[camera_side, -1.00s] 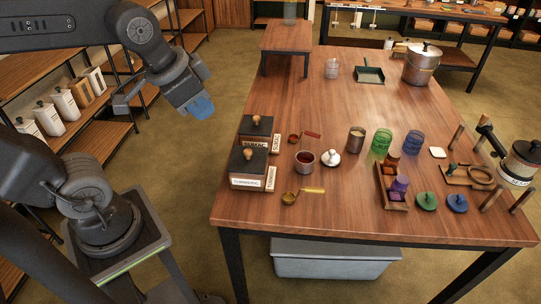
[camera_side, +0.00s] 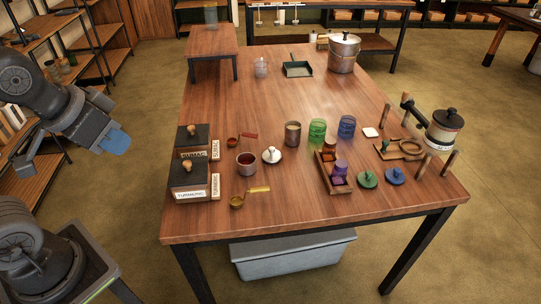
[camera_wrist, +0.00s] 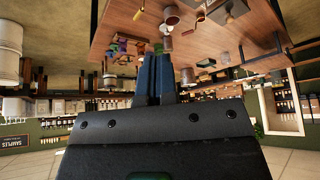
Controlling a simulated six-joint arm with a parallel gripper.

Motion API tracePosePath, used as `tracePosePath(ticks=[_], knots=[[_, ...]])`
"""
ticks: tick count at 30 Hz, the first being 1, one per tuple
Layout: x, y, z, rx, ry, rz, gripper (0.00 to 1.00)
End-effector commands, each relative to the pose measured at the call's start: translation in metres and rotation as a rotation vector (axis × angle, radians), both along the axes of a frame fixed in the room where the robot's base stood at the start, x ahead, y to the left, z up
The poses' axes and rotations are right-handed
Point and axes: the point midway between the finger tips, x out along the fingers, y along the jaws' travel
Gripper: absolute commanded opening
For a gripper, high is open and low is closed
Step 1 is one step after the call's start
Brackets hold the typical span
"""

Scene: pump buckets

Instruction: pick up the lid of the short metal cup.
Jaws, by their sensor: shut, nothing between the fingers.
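The short metal cup (camera_side: 247,164) stands open on the wooden table, with dark red contents showing. A pale round lid with a small knob (camera_side: 271,156) lies on the table just right of it, apart from the cup. My gripper (camera_side: 117,143), with blue fingers, is off the table's left edge, in the air and far from the lid. In the wrist view my gripper (camera_wrist: 155,58) shows its two blue fingers together, with nothing held. That view is upside down and the lid cannot be made out surely there.
Labelled spice boxes (camera_side: 190,178) stand between my gripper and the cup. A brass scoop (camera_side: 238,202) and a red-handled scoop (camera_side: 233,142) lie near the cup. A taller cup (camera_side: 293,135) and a wooden rack (camera_side: 333,176) stand to the right. The table's front is clear.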

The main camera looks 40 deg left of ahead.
Motion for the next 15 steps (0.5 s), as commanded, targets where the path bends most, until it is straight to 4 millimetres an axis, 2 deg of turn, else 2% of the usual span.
tracePosePath(ticks=[11, 15], knots=[[0.0001, 0.0, 0.0, 0.0, 0.0, 0.0, 0.01], [0.0001, 0.0, 0.0, 0.0, 0.0, 0.0, 0.14]])
